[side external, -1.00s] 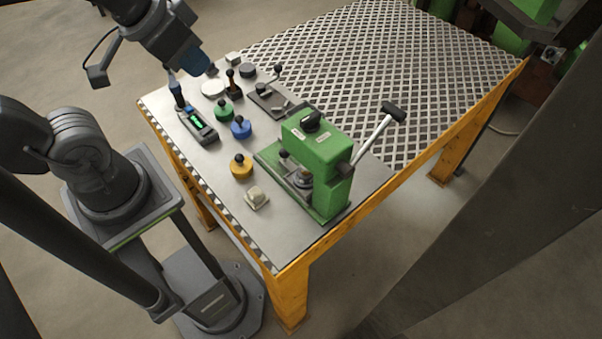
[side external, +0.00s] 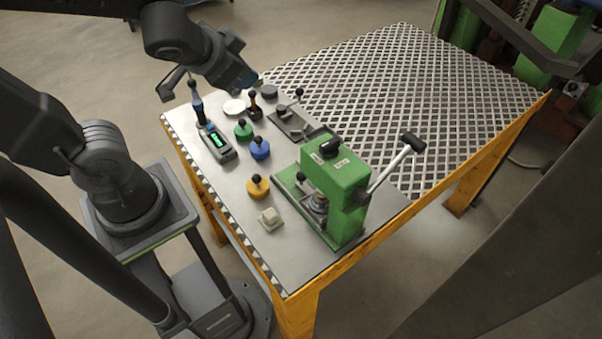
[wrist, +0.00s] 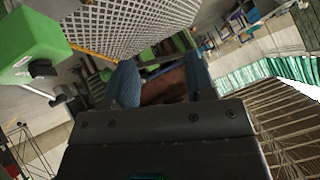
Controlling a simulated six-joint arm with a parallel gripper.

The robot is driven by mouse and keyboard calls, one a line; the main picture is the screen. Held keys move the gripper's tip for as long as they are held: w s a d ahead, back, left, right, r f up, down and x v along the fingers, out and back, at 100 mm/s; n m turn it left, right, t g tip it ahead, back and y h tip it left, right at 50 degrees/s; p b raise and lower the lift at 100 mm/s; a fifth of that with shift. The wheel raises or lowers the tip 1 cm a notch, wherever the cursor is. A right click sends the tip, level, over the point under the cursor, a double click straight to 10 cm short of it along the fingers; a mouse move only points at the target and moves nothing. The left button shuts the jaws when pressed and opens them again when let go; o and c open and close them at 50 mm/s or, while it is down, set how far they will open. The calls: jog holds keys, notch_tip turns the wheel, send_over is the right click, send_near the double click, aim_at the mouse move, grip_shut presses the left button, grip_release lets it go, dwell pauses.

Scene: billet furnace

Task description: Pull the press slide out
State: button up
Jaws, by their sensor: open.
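The green press (side external: 338,185) stands on the near part of the bench, with a dark knob on top and a lever (side external: 392,168) with a black handle rising to the right. Its slide (side external: 301,178), with a dark ball knob, is low on the left side, beside a round metal piece (side external: 318,203) under the head. My gripper (side external: 250,82) is well away from the press, above the bench's far left edge. In the wrist view my gripper (wrist: 162,80) shows two blue fingers spread apart, with no held object visible. A green body (wrist: 28,40) at left there appears to be the press.
Yellow (side external: 257,188), blue (side external: 260,148) and green (side external: 243,130) knobbed pieces lie left of the press. A pale block (side external: 270,218), a device with a green display (side external: 217,141) and a small lever fixture (side external: 292,118) are close by. The perforated bench top (side external: 400,90) is clear.

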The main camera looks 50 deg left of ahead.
jog(key=shift+o, duration=0.2)
jog(key=w+m+t, duration=0.1)
jog(key=w+f+m+t, duration=0.1)
jog(key=w, duration=0.1)
jog(key=shift+f, duration=0.15)
jog(key=m+g+h, duration=0.1)
jog(key=m+h, duration=0.5)
send_over(299, 172)
jog(key=s+a, duration=0.2)
jog(key=a, duration=0.2)
notch_tip(299, 172, down, 7)
jog(key=shift+w+d+f+m+g+h, duration=0.1)
jog(key=shift+w+d+f+m+g, duration=0.55)
jog(key=shift+f, duration=2.25)
jog(key=shift+d+f+m+g+h, duration=0.1)
jog(key=shift+d+f+m+g, duration=0.5)
jog(key=shift+f, duration=2.3)
jog(key=shift+w+d+f+m+g+h, duration=0.1)
jog(key=shift+w+d+f+m+g, duration=0.2)
jog(key=shift+d+f+g, duration=1.7)
jog(key=shift+a+f+t, duration=0.75)
jog(key=shift+a+f, duration=0.15)
jog(key=shift+a, duration=0.3)
jog(key=shift+c, duration=0.4)
grip_shut()
